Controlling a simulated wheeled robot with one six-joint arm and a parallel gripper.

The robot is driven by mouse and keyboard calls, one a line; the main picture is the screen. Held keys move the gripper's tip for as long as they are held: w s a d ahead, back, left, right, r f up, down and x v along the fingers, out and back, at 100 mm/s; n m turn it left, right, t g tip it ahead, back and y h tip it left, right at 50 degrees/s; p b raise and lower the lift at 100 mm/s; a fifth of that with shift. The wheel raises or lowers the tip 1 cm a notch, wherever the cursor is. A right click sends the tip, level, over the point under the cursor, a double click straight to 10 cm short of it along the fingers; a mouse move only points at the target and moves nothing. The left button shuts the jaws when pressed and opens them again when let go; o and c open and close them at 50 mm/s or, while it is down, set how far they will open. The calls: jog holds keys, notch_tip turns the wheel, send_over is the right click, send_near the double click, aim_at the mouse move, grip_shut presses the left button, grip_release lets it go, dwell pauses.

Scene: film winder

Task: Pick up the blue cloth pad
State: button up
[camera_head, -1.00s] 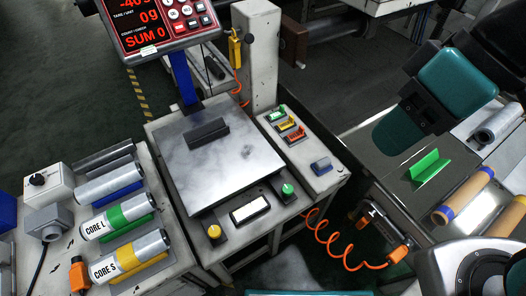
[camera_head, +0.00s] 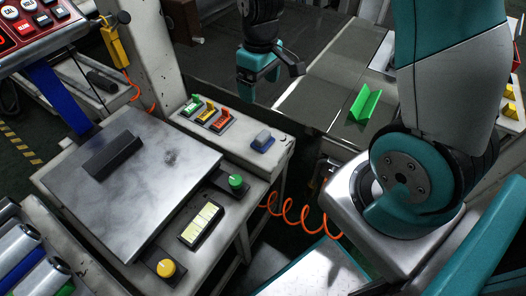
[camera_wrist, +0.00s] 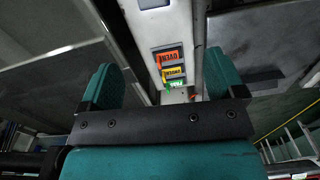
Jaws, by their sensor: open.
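A small pad (camera_head: 263,141), blue at its base with a greyer top, lies on the right end of the narrow light-grey panel, beyond the row of coloured switches. I take it to be the blue cloth pad. My gripper (camera_head: 258,88) hangs above and behind the panel in the head view, clear of the pad. In the wrist view my gripper (camera_wrist: 162,72) shows two teal fingers spread wide with nothing between them.
Green, yellow and red switches (camera_head: 208,113) stand on the panel left of the pad. A weighing plate (camera_head: 160,180) with a dark block (camera_head: 112,157) is at left. A green angled piece (camera_head: 365,103) lies on the grey surface at right. An orange coiled cable (camera_head: 300,215) hangs below the panel.

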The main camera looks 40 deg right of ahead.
jog(key=b, duration=0.3)
send_over(264, 135)
jog(key=f, duration=1.3)
jog(key=shift+w+f, duration=0.1)
jog(key=shift+w, duration=0.1)
jog(key=shift+s+a+f+b, duration=0.1)
jog(key=shift+s+f+b, duration=0.1)
jog(key=shift+f, duration=1.3)
jog(key=shift+s+f+b, duration=0.1)
jog(key=shift+f+b, duration=0.1)
jog(key=shift+f, duration=1.25)
jog(key=c, duration=1)
jog(key=shift+r, duration=0.1)
notch_tip(264, 135, up, 20)
jog(key=p, duration=0.4)
